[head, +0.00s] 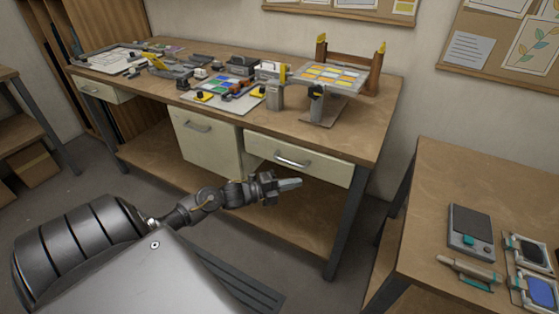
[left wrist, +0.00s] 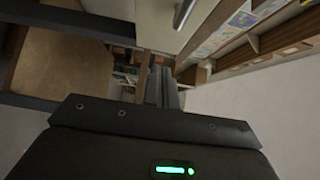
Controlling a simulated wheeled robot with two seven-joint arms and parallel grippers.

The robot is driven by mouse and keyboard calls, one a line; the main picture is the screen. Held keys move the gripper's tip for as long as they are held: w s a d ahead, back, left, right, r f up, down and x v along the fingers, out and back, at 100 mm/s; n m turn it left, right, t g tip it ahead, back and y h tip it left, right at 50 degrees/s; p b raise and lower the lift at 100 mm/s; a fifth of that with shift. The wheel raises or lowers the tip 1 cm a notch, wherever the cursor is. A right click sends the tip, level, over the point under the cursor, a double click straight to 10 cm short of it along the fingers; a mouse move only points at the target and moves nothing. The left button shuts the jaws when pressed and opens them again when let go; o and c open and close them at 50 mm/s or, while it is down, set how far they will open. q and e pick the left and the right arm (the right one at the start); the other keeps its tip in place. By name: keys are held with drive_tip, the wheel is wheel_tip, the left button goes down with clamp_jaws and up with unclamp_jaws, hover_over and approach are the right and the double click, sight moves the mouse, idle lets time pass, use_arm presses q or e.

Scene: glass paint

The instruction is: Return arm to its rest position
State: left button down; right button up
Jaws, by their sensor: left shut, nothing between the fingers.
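My left gripper (head: 290,184) is in the middle of the head view, shut and empty. It is in front of the workbench (head: 366,118), below the bench top and near the right drawer (head: 298,161). In the left wrist view its shut fingers (left wrist: 161,88) point away from the camera, with nothing between them. My right gripper does not show in either view.
The workbench carries a mat with coloured glass pieces (head: 228,95) and a raised panel of coloured squares (head: 331,77). A table (head: 430,200) at the right holds a grey device (head: 470,231) and several tools.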

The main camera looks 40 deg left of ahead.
use_arm(q)
drive_tip(key=v, duration=0.4)
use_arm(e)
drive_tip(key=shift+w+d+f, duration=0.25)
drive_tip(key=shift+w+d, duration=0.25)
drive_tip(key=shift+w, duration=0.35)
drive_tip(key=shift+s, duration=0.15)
